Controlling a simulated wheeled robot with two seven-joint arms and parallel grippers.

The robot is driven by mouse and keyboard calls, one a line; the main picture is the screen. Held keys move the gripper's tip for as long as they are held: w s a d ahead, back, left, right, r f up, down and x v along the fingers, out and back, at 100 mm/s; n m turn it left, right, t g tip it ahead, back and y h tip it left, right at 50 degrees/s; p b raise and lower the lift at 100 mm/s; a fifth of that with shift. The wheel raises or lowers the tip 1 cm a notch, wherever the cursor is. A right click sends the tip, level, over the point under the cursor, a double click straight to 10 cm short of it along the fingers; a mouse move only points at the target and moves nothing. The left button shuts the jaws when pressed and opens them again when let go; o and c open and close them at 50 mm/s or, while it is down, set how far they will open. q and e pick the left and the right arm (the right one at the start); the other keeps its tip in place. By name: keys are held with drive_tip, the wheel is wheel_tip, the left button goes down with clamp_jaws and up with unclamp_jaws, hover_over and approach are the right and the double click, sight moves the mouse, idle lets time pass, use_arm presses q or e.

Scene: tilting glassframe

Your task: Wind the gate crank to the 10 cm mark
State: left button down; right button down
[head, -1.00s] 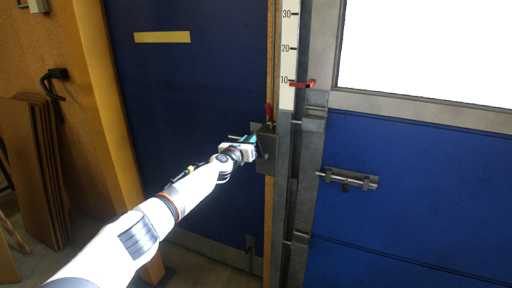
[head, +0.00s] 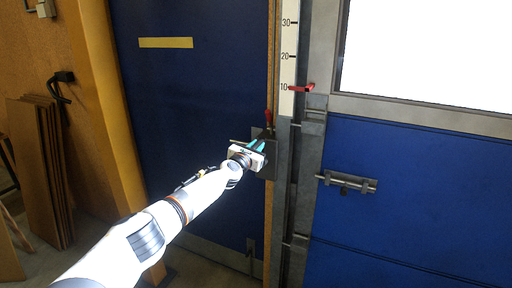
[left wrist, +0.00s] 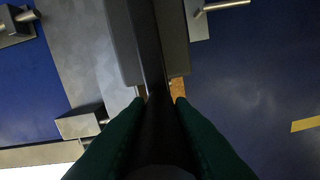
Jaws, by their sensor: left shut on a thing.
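My left gripper (head: 258,146) has teal fingers and is shut on the crank's handle at the dark gate crank box (head: 265,168) on the post; the fingers hide most of the crank. In the left wrist view the green-looking fingers (left wrist: 158,102) close on both sides of a dark bar, the crank handle (left wrist: 150,50). The white scale (head: 289,60) above shows 10, 20 and 30. The red pointer (head: 302,88) stands about level with the 10 mark. My right gripper is not in view.
A small red lever (head: 268,117) stands just above the crank box. A metal bolt (head: 347,182) sits on the blue gate panel (head: 420,200) at the right. Brown boards (head: 38,170) lean against the left wall. A blue door (head: 190,100) fills the space behind my arm.

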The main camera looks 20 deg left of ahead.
use_arm(q)
drive_tip(key=shift+f, duration=0.3)
drive_tip(key=c, duration=1.3)
unclamp_jaws()
drive_tip(key=shift+r, duration=0.1)
drive_tip(key=shift+s+r+p, duration=0.15)
drive_tip(key=shift+s+p, duration=0.1)
drive_tip(key=shift+p, duration=0.15)
drive_tip(key=s+p, duration=0.3)
drive_tip(key=shift+r, duration=0.1)
drive_tip(key=shift+s+a+f+p, duration=0.15)
drive_tip(key=shift+s+p, duration=0.1)
drive_tip(key=shift+s, duration=1.9)
drive_tip(key=shift+s+f+p, duration=0.15)
drive_tip(key=shift+s+p, duration=0.1)
drive_tip(key=shift+s, duration=1.85)
